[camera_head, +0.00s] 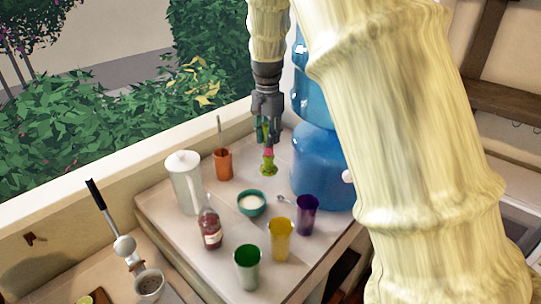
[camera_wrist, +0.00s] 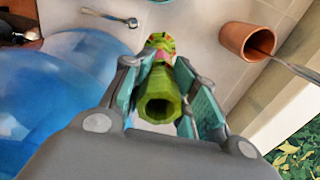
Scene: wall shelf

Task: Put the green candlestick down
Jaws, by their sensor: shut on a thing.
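The green candlestick (camera_head: 268,168) hangs upright below my gripper (camera_head: 267,118), at the back of the white counter between the orange cup and the blue water jug. In the wrist view the candlestick (camera_wrist: 160,100) shows its open green end near me and a pink and yellow part farther off. My gripper (camera_wrist: 163,98) is shut on it, with a teal finger pad on each side. Whether the candlestick's lower end touches the counter (camera_head: 165,222) or is a little above it, I cannot tell.
A terracotta cup (camera_head: 223,164) with a utensil stands left of the candlestick. A blue water jug (camera_head: 320,165) stands close on the right. A teal bowl (camera_head: 251,204), a spoon (camera_wrist: 110,17), a white pitcher (camera_head: 186,182), a bottle (camera_head: 210,228) and coloured cups (camera_head: 281,240) stand nearer the front.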

